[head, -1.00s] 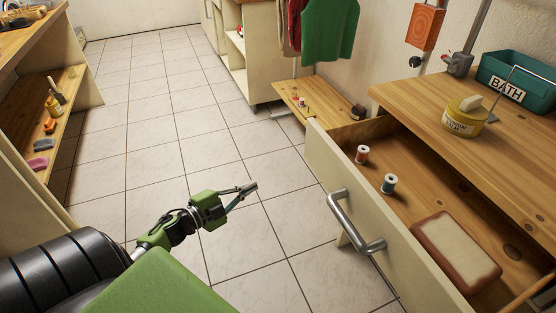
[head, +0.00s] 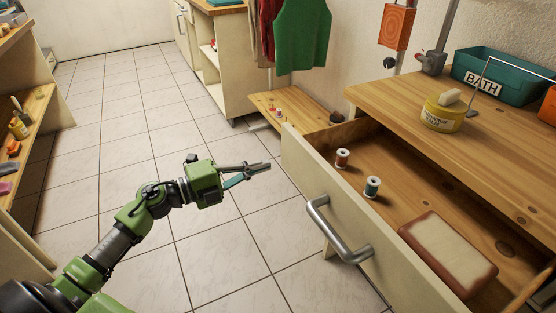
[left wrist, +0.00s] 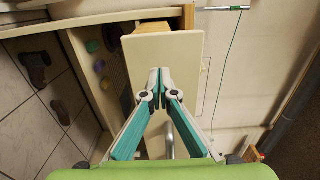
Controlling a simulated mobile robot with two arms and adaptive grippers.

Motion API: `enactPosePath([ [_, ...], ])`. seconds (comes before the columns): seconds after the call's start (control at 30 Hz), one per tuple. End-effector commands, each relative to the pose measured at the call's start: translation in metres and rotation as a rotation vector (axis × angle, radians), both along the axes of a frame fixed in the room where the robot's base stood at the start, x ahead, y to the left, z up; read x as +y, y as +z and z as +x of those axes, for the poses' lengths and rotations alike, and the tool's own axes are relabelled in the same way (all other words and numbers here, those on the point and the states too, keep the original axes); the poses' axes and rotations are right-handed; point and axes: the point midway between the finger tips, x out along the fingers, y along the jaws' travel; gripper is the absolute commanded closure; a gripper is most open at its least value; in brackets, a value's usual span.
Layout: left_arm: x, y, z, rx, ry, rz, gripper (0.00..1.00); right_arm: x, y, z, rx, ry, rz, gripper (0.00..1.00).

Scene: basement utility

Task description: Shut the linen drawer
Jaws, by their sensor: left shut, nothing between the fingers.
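The linen drawer (head: 300,165) stands pulled open from the wooden-topped cabinet at the right of the head view. Its cream front carries a curved metal handle (head: 328,232). Inside lie two thread spools, one red (head: 342,158) and one teal (head: 372,187), and a brown-edged pale block (head: 447,254). My left gripper (head: 268,167) is shut and empty, in front of the drawer's cream front and apart from it in the head view. In the left wrist view its fingertips (left wrist: 158,76) point at the cream panel (left wrist: 178,52), with the handle (left wrist: 168,140) partly hidden behind the fingers. My right gripper is not in view.
On the cabinet top (head: 400,95) stand a yellow tub (head: 442,116) and a teal BATH bin (head: 490,75). A low wooden shelf (head: 270,100) lies beyond the drawer. An open shelf unit (head: 25,150) stands at left. The tiled floor (head: 110,130) between is clear.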

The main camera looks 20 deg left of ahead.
Motion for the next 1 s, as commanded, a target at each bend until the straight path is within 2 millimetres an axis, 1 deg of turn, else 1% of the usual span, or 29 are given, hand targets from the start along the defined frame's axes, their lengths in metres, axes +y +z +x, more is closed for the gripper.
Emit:
enactPosePath([
  [0.03,-0.006,0.002,0.008,-0.003,0.0,-0.002,1.0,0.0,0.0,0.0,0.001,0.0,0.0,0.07],
  [0.1,-0.013,0.002,0.016,-0.003,0.0,-0.002,1.0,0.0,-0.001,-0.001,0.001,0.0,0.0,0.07],
  [0.2,-0.02,0.001,0.027,-0.002,0.001,-0.003,1.0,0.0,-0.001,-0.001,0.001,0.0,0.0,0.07],
  [0.33,-0.028,0.001,0.036,-0.001,0.001,-0.002,1.0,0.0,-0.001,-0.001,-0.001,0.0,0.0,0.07],
  [0.5,-0.031,0.0,0.041,0.001,0.001,-0.002,1.0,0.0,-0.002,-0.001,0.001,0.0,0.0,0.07],
  [0.87,-0.032,0.0,0.041,0.001,0.001,-0.002,1.0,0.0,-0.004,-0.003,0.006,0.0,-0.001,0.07],
  [1.0,-0.032,0.001,0.048,-0.002,0.001,-0.001,1.0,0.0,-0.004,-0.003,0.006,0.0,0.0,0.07],
])
